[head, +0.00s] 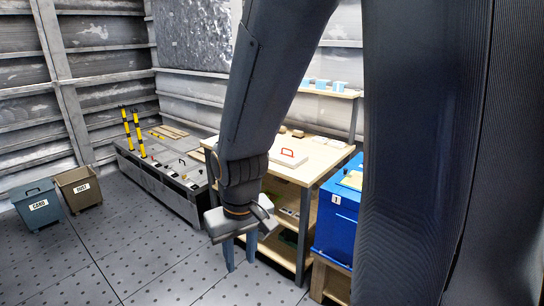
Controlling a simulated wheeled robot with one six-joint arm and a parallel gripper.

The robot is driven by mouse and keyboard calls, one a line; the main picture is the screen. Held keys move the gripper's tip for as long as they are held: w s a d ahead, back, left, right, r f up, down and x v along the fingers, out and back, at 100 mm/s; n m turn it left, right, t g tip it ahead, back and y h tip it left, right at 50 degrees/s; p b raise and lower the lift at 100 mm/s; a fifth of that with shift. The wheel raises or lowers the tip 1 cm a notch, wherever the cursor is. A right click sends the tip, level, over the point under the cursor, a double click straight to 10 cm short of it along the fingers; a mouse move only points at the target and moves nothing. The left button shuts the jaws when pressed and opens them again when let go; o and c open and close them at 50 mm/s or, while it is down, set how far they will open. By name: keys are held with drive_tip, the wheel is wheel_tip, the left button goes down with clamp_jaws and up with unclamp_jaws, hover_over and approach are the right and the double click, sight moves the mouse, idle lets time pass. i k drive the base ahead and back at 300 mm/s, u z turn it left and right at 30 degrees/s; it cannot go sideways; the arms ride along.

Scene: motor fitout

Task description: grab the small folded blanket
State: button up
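My gripper (240,265) hangs in the middle of the head view, pointing down. Its two fingers are apart with nothing visible between them. It is in front of the wooden workbench (322,157), over the dark floor in the picture. I cannot make out a small folded blanket anywhere in this view. My arm covers part of the bench and its lower shelves, where small items are too small or too hidden to tell.
A white case with a red handle (289,157) lies on the bench. A blue box marked 1 (336,215) stands at its right. A long grey chest (170,187) is behind left. Bins labelled CARD (39,206) and OUT (81,188) stand far left. Floor at left is clear.

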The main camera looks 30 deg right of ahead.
sight(286, 158)
drive_tip(key=z, duration=0.15)
drive_tip(key=i, duration=0.6)
drive_tip(key=z, duration=0.95)
drive_tip(key=i, duration=0.55)
drive_tip(key=z, duration=0.55)
